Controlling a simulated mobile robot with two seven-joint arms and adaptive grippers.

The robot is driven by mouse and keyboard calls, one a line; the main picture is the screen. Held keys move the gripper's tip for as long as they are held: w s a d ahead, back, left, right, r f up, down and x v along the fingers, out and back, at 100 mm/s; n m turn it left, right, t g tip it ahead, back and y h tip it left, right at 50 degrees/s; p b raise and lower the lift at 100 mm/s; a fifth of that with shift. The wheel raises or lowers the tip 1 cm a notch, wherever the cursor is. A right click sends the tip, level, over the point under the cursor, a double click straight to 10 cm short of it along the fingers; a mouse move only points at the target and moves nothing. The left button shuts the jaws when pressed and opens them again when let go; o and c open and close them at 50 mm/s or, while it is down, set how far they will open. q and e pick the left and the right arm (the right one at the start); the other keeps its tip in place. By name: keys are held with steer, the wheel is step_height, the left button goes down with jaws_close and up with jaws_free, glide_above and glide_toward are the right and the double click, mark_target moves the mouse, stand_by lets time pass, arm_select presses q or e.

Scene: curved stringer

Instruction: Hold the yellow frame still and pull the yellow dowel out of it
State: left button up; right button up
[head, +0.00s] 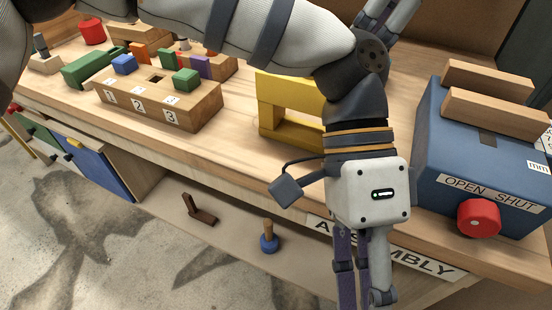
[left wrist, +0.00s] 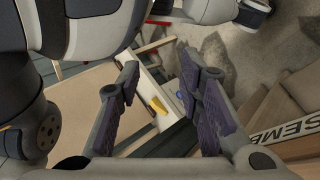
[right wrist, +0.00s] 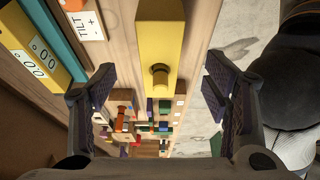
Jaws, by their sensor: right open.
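The yellow frame (head: 268,118) stands on the bench in the head view, its right part hidden behind my left arm. In the right wrist view the frame (right wrist: 160,30) shows end-on at top centre. The yellow dowel (right wrist: 160,76) sticks out of that end towards the camera; the head view hides it. My right gripper (right wrist: 160,88) is open and empty, its fingers either side of the dowel's line and apart from it. My left gripper (head: 364,290) hangs fingers down before the bench's front edge; the left wrist view (left wrist: 160,82) shows it open and empty.
A blue box (head: 470,150) with a red knob stands right of my left gripper. A numbered wooden block (head: 150,108) with coloured blocks is at the left. A shelf (head: 235,235) lies below the bench top. Some bare bench surrounds the frame.

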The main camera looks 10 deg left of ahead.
mark_target(308, 110)
arm_select(q)
steer(key=w+a+r+m+g+h, duration=0.1)
steer(key=w+a+r+m+h, duration=0.2)
steer(key=w+r, duration=0.6)
steer(key=w+a+r+m+h, duration=0.15)
steer(key=w+a+r, duration=0.35)
steer(key=r, duration=0.6)
arm_select(e)
steer(key=shift+w, duration=0.1)
steer(key=shift+f, duration=0.1)
steer(key=x, duration=1.1)
steer(key=shift+f, duration=0.1)
arm_select(q)
steer(key=w+a+m+t, duration=0.1)
steer(key=w+a+t, duration=0.1)
steer(key=w+t, duration=0.2)
steer(key=w+a+f+t+y, duration=0.1)
steer(key=w+t, duration=0.3)
steer(key=w, duration=0.7)
steer(key=shift+w+a+f+m, duration=0.25)
steer(key=shift+a+m, duration=0.1)
steer(key=shift+a, duration=0.45)
arm_select(e)
steer(key=shift+a+f, duration=0.2)
steer(key=shift+f, duration=0.15)
steer(key=c, duration=1.6)
